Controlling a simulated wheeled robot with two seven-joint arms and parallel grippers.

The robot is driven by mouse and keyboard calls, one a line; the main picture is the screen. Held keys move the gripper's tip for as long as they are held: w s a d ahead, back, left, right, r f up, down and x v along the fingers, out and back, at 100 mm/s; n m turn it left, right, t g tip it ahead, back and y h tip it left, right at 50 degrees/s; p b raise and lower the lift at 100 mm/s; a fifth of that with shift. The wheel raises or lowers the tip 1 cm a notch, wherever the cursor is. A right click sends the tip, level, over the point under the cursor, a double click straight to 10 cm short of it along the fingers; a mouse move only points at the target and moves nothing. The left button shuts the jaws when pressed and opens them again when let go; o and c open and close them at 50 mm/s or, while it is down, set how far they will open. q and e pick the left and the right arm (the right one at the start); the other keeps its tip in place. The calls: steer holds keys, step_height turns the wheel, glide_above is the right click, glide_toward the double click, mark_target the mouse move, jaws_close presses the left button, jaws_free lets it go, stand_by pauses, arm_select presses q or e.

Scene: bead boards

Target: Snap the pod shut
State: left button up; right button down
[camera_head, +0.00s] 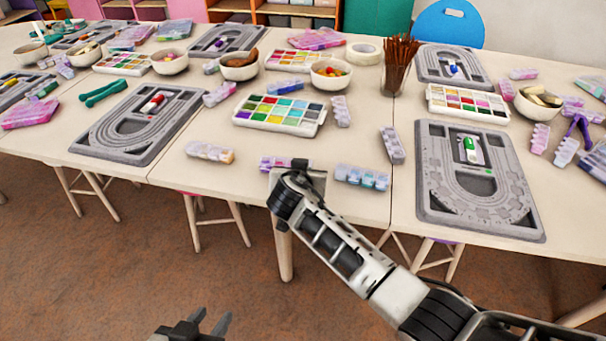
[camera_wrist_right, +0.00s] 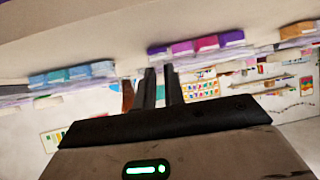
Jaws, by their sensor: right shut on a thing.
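A row-shaped bead pod with purple and pink compartments (camera_head: 275,163) lies at the table's front edge in the head view. It also shows in the right wrist view (camera_wrist_right: 200,45). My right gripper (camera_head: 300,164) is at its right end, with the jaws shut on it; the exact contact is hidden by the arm. In the right wrist view the two fingers (camera_wrist_right: 160,85) are close together beside the pod's end. Whether the pod's lids are fully closed cannot be told. My left gripper (camera_head: 210,320) is open and empty, low in front of the table.
A blue pod (camera_head: 361,177) lies just right of my right gripper, and a tan-and-white pod (camera_head: 210,152) to the left. A colourful bead tray (camera_head: 281,114) and a purple-grey pod (camera_head: 391,145) stand behind. Grey bead boards (camera_head: 430,195) flank the area.

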stand_by(0.3)
steer(key=c, duration=1.5)
jaws_free()
steer(key=shift+o, duration=0.2)
steer(key=shift+s, duration=0.1)
steer(key=shift+s+a+r, duration=0.15)
steer(key=shift+s+r, duration=0.05)
steer(key=shift+s, duration=0.1)
steer(key=v, duration=0.6)
steer(key=shift+s+r+p, duration=0.2)
steer(key=shift+r+p, duration=0.05)
steer(key=shift+p, duration=0.15)
